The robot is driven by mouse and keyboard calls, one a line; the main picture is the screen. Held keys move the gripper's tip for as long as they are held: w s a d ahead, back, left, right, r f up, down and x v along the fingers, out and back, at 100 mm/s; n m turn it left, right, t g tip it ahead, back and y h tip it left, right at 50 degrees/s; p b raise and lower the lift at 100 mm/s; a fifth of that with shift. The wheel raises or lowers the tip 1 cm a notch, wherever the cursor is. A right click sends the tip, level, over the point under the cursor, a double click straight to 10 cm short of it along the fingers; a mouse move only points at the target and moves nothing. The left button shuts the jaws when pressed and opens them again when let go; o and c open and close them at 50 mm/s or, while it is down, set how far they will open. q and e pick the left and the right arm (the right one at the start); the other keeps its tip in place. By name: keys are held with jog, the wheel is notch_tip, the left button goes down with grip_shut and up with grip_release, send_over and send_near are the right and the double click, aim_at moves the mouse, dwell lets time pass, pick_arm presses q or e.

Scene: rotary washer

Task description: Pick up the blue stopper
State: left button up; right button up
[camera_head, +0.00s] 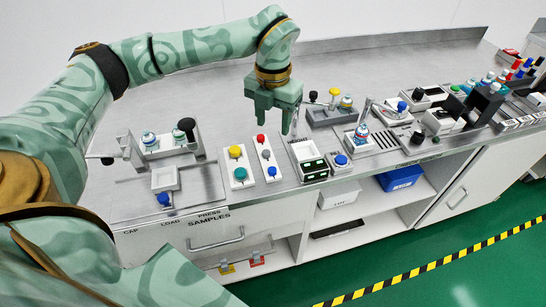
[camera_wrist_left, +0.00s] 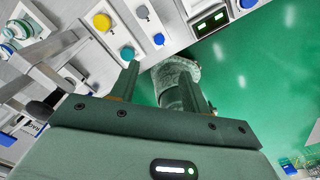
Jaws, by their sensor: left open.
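I cannot tell for sure which blue piece is the stopper. A small blue round piece (camera_head: 163,199) sits at the front of the left station, by the CAP and LOAD labels. My left gripper (camera_head: 275,112) points down above the bench, behind the button panels and right of the left station. It is open and holds nothing. In the left wrist view its two fingers (camera_wrist_left: 160,88) stand apart. My right gripper is out of view.
The left station holds a blue-topped bottle (camera_head: 149,138) and a dark knob (camera_head: 186,125). A panel with yellow and teal buttons (camera_head: 239,183) and a box with green displays (camera_head: 311,166) stand at the front edge. Racks and bottles crowd the right. The bench behind is clear.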

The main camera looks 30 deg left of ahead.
pick_arm(q)
jog(key=b, duration=0.2)
send_over(272, 169)
jog(key=f, duration=1)
jog(key=shift+w+f, duration=0.2)
jog(key=shift+d+f, duration=0.1)
jog(key=shift+f, duration=0.25)
jog(key=f+b, duration=0.2)
jog(key=f, duration=0.3)
jog(key=shift+s, duration=0.2)
grip_shut()
jog(key=shift+r, duration=0.1)
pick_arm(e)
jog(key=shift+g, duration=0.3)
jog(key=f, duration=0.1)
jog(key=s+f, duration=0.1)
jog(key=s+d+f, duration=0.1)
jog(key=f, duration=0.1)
